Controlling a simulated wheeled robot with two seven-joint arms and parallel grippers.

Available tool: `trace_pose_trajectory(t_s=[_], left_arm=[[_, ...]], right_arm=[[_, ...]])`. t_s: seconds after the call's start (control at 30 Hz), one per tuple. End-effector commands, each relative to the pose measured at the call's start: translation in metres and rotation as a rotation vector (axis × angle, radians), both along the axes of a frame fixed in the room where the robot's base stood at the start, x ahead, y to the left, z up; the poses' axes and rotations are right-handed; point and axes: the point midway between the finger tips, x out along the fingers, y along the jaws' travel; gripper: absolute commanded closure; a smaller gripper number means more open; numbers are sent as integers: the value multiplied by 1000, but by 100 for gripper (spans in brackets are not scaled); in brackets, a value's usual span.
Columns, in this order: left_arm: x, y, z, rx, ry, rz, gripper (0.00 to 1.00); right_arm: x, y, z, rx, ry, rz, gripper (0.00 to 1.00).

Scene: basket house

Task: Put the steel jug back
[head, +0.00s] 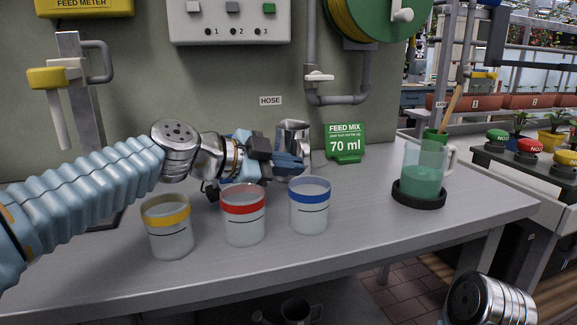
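The steel jug (293,132) stands upright near the back of the bench, left of the green feed mix sign. Its lower part is hidden behind my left gripper (292,166). That gripper reaches in from the left with its blue fingers at the jug; whether they are closed on it or only beside it cannot be told. My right arm shows only as a metal joint at the bottom right; its gripper is out of the picture.
Three clear cups with yellow (169,238), red (243,228) and blue (309,216) bands stand in front of my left gripper. A clear pitcher of green liquid (422,180) stands on a black round base (419,202) at right. The green sign (345,143) reads 70 ml.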

Motion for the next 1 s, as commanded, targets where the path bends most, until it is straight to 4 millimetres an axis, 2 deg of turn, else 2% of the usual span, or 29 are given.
trace_pose_trajectory(t_s=[0.13,0.3,0.37,0.63,0.73,0.87,1.0], left_arm=[[0,0,-2,-1,-2,0,100],[0,0,-1,-1,-1,0,73],[0,0,-2,-1,-1,0,67],[0,0,-3,0,1,0,67],[0,1,-2,0,1,0,67],[-11,22,4,-2,-2,5,67],[-29,51,14,-1,-2,4,67]], right_arm=[[0,0,-4,0,0,0,57],[0,0,-3,0,0,0,57],[0,0,-3,0,0,0,57],[0,0,-3,-1,0,-1,57],[3,-6,-3,-9,-6,-11,57],[3,-6,-9,-10,-6,-11,57],[4,-8,-15,-12,-7,-14,57]])
